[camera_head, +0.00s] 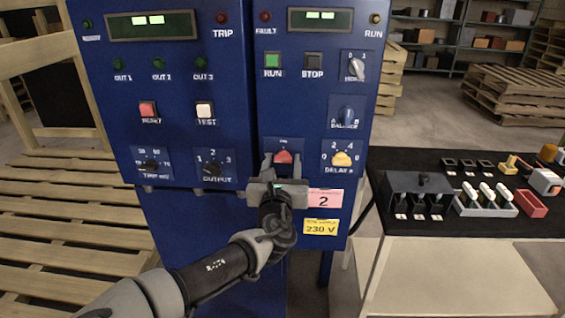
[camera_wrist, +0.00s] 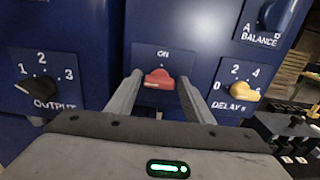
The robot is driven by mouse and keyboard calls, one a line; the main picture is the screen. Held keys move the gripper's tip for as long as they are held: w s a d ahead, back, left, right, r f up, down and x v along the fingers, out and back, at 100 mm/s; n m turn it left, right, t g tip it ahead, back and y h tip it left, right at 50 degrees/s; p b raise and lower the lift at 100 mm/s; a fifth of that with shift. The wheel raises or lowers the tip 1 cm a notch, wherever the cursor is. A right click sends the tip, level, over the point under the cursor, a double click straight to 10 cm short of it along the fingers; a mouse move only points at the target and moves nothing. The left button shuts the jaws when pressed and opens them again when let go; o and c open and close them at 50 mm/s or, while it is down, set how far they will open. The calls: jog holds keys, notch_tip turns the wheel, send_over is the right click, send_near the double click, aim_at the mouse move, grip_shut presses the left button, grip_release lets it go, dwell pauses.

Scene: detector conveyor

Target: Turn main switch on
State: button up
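The main switch is a red knob (camera_head: 283,157) on the lower part of the right blue panel. In the wrist view the red knob (camera_wrist: 159,79) sits on a plate with "ON" printed above it, its handle lying about level. My gripper (camera_head: 281,163) is in front of it. In the wrist view the two fingers of my gripper (camera_wrist: 158,85) are spread, one on each side of the knob, with visible gaps. Whether the fingertips touch the plate cannot be told.
A yellow DELAY knob (camera_head: 342,159) is close on the right, and a black OUTPUT knob (camera_head: 212,168) on the left. A blue BALANCE knob (camera_head: 346,115) is above right. A black-topped table (camera_head: 450,240) with parts stands at right, and wooden pallets (camera_head: 60,215) at left.

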jog(key=c, duration=0.7)
jog(key=shift+m, duration=0.3)
jog(key=shift+r+m+p, duration=0.1)
jog(key=shift+m+p, duration=0.4)
jog(key=shift+m, duration=0.7)
jog(key=m+p, duration=0.1)
jog(key=m, duration=0.3)
jog(key=shift+d+m, duration=0.15)
jog(key=shift+m, duration=0.25)
jog(key=m, duration=1)
jog(key=shift+f+p, duration=0.2)
jog(key=shift+p, duration=0.2)
